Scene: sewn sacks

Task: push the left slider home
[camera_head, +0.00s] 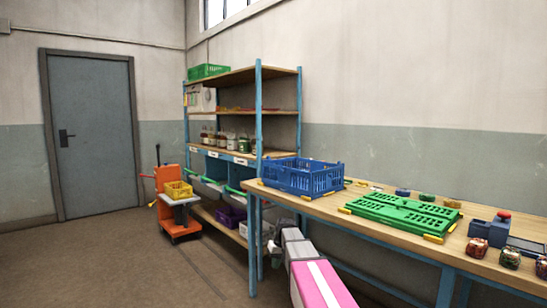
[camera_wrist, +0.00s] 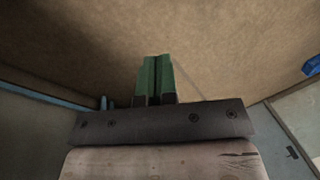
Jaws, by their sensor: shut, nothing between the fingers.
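My gripper (camera_wrist: 157,80) shows in the wrist view with its two green fingers together and nothing between them. It points at brown floor and touches nothing that I can see. In the head view I cannot make out the fingers. A flat green folded crate (camera_head: 400,213) lies on the wooden table, with small yellow-orange pieces at its edges: one on the left (camera_head: 345,211), one in front (camera_head: 433,239) and one at the right (camera_head: 452,204). I cannot tell which piece, if any, is the left slider, or how far in it sits.
The table (camera_head: 375,232) also bears a blue crate (camera_head: 305,178), a blue device with a red button (camera_head: 490,230) and several jars (camera_head: 510,258). A shelf rack (camera_head: 258,120) and an orange cart (camera_head: 172,200) stand left of it. The floor (camera_head: 110,260) at left is clear.

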